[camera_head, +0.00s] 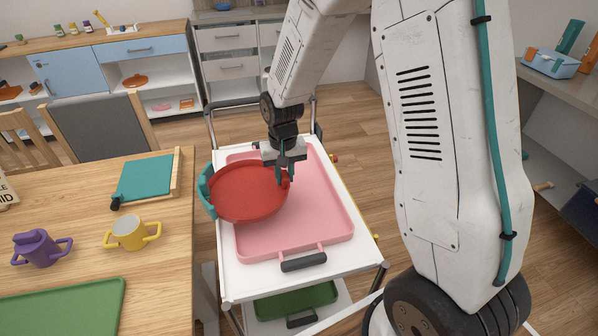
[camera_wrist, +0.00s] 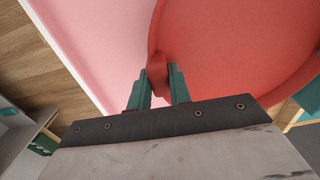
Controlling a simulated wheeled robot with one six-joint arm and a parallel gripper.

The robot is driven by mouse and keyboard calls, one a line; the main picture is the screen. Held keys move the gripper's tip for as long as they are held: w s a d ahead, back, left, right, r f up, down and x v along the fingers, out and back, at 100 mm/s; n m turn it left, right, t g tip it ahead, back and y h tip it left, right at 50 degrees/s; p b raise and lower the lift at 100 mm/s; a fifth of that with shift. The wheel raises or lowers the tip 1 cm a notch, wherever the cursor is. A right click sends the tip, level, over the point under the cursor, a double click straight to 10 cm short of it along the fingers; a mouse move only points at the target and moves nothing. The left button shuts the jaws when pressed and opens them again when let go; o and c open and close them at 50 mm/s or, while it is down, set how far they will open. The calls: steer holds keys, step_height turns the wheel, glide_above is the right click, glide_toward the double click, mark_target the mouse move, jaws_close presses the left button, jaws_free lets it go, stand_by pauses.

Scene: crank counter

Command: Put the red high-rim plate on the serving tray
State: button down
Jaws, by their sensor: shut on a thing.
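The red high-rim plate (camera_head: 248,192) is over the left part of the pink serving tray (camera_head: 325,222), which lies on a white cart. My gripper (camera_head: 287,178) is shut on the plate's rim at its right side. In the wrist view my gripper (camera_wrist: 158,85) pinches the rim of the red plate (camera_wrist: 235,50), with the pink tray (camera_wrist: 90,40) behind it. The plate's left edge, with a teal grip, reaches past the tray's left side. I cannot tell whether the plate touches the tray.
The wooden table (camera_head: 170,265) at left holds a purple cup (camera_head: 40,250), a yellow cup (camera_head: 130,233), a teal board (camera_head: 146,180) and a green tray (camera_head: 65,308). The cart's (camera_head: 240,285) lower shelf holds another green tray (camera_head: 295,300). The pink tray's right and front parts are clear.

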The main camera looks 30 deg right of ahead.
steer(key=w+d, duration=0.2)
steer(key=d, duration=0.1)
steer(key=w+d+f, duration=0.1)
steer(key=w+d, duration=0.1)
steer(key=d, duration=0.2)
steer(key=w+d, duration=0.3)
steer(key=d, duration=0.1)
steer(key=shift+f, duration=0.15)
steer(key=shift+a+f, duration=0.15)
steer(key=shift+f, duration=1.7)
steer(key=c, duration=1.3)
jaws_free()
